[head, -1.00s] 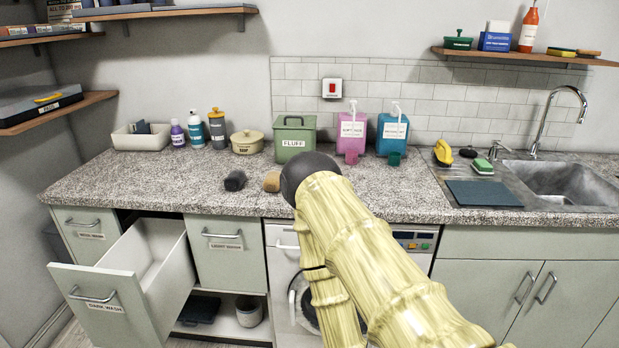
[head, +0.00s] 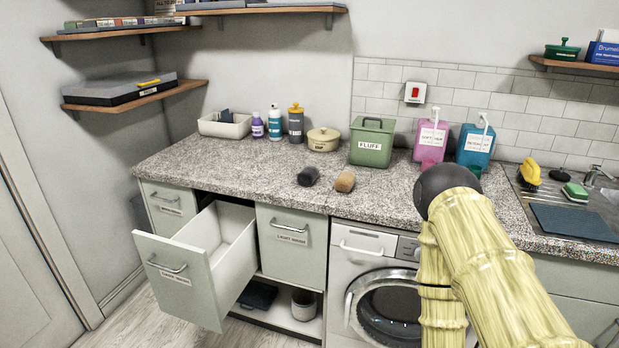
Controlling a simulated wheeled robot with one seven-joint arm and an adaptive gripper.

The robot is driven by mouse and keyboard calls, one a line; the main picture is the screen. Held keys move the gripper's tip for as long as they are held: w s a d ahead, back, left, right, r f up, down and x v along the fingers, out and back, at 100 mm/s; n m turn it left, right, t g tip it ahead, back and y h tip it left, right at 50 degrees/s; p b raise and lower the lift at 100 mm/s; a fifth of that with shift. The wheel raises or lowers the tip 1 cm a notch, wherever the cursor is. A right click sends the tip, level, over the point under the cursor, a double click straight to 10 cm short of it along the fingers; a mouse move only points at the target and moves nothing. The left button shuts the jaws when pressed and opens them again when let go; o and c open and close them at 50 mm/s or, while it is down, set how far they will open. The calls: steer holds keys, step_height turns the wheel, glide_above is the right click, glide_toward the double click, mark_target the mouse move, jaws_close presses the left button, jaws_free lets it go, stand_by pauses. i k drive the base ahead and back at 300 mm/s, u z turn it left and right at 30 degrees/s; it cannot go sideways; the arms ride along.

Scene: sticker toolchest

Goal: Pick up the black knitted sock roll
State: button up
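The black knitted sock roll (head: 307,176) lies on the speckled countertop (head: 240,170), near its front edge and above the light-wash drawer. A tan roll (head: 345,181) lies just to its right, a small gap apart. My yellow, bamboo-like arm with a dark round joint rises at the right of the picture, in front of the counter. My gripper does not show, so its state and its distance from the sock roll are hidden.
An open, empty-looking drawer (head: 181,275) juts out at lower left. Behind the rolls stand a green FLUFF bin (head: 371,148), a lidded tan pot (head: 323,140) and several bottles. A washing machine (head: 366,240) sits below. Counter left of the rolls is clear.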

mark_target(308, 175)
steer(key=z, duration=1.95)
steer(key=i, duration=1.4)
steer(key=u, duration=1.85)
